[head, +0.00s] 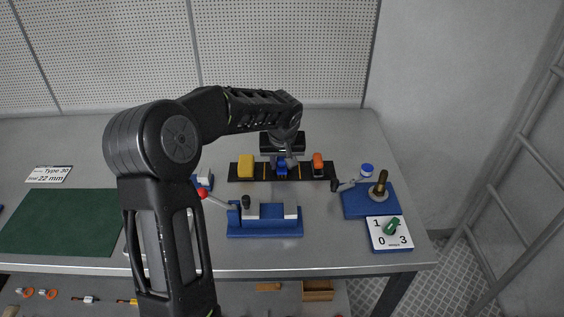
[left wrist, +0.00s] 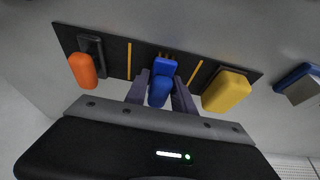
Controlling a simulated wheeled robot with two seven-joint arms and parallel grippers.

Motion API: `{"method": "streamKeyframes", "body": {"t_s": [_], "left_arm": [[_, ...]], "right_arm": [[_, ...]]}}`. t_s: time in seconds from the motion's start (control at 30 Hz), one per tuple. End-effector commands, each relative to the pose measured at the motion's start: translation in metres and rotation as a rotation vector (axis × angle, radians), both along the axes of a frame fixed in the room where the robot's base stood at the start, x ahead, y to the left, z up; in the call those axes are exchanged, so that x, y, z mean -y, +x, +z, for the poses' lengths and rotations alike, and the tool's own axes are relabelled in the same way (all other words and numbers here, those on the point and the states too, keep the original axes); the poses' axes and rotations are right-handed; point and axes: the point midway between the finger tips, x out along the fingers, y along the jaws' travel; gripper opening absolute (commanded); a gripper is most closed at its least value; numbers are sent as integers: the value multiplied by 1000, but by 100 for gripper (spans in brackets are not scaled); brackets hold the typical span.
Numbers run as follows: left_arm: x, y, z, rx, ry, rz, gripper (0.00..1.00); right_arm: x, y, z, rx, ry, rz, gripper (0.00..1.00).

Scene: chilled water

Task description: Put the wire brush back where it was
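The wire brush (left wrist: 160,86) has a blue handle and short copper-coloured bristles. It is in the middle section of a black board (left wrist: 116,52), between two yellow stripes. The brush also shows in the head view (head: 281,169), partly under my arm. My left gripper (left wrist: 161,82) points down with one finger on each side of the blue handle, and both fingers appear to touch it. In the head view the left gripper (head: 283,160) is over the middle of the board. I cannot tell whether the brush rests fully on the board. My right gripper is out of view.
A yellow block (head: 246,166) and an orange-handled tool (head: 318,164) occupy the board's side sections. In front stands a blue vise-like fixture (head: 265,228) with a red-knobbed lever (head: 203,194). A blue stand (head: 358,204) and number card (head: 389,244) are right. A green mat (head: 60,222) lies left.

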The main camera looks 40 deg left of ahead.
Motion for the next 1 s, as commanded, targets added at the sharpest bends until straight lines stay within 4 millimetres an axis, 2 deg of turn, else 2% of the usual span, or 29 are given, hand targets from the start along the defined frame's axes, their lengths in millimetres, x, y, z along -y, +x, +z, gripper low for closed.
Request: {"method": "streamKeyframes", "body": {"t_s": [0.03,0.2,0.6,0.77,1.0], "left_arm": [[0,0,1,0,0,0,35],[0,0,1,0,0,0,48],[1,-1,7,2,1,0,48],[6,-7,29,5,2,-2,48],[17,-22,75,6,2,-1,48]], "right_arm": [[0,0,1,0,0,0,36],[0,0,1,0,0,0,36],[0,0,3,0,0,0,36],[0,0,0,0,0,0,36],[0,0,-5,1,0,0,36]]}}
